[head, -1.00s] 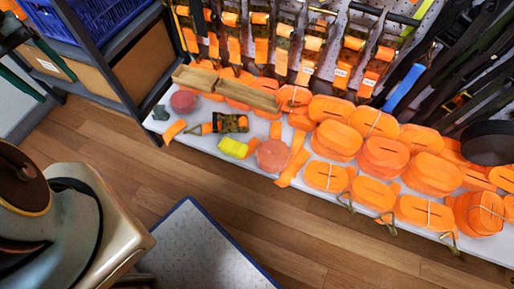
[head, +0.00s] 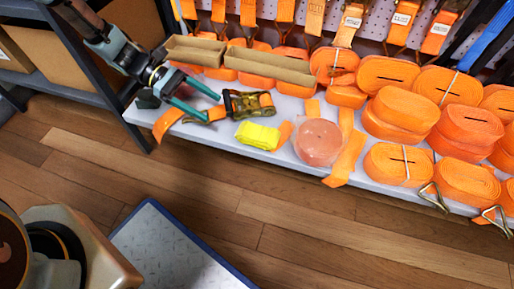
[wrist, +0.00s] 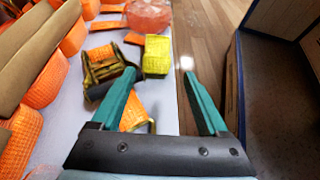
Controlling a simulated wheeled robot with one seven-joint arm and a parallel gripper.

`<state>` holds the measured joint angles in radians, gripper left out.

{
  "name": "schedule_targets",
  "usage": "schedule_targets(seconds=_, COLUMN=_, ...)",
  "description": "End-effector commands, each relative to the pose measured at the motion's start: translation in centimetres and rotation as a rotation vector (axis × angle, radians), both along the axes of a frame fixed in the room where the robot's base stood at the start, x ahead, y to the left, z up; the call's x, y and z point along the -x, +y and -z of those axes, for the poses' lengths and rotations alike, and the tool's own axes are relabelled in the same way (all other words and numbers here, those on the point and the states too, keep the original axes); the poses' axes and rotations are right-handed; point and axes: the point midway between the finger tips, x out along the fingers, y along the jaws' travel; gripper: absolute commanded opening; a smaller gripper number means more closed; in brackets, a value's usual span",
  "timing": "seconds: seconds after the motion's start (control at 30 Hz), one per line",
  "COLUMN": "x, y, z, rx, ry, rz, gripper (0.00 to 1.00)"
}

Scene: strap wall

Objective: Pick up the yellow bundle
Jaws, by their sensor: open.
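The yellow bundle (head: 257,135) is a small folded strap lying on the front part of the white shelf. It also shows in the wrist view (wrist: 156,55), beyond my fingertips and between their lines. My gripper (head: 207,105) is at the left end of the shelf, left of the bundle and apart from it. Its teal fingers are spread and empty, as the wrist view (wrist: 160,80) shows. A ratchet buckle (head: 249,103) with an orange strap lies just behind the bundle; in the wrist view this buckle (wrist: 103,70) is close to my left finger.
A pinkish round roll (head: 319,141) sits right of the bundle. Several orange strap rolls (head: 402,122) fill the shelf (head: 225,135) further right. Cardboard trays (head: 268,66) stand behind. A dark rack post (head: 95,75) is at the left.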

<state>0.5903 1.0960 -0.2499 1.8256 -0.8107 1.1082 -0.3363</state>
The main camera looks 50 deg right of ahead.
Motion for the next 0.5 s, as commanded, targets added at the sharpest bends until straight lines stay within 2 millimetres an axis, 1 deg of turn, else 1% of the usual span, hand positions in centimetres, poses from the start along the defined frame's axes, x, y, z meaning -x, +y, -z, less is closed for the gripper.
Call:
schedule_targets(seconds=0.03, x=0.5, y=-0.5, z=1.2, rx=-0.002, ry=0.02, rz=-0.003, gripper=0.78)
schedule_targets(seconds=0.27, x=2.2, y=-1.4, z=2.1, rx=-0.004, ry=0.048, rz=-0.007, gripper=0.78)
schedule_targets(seconds=0.5, x=5.4, y=-2.3, z=3.5, rx=-0.004, ry=0.045, rz=-0.007, gripper=0.78)
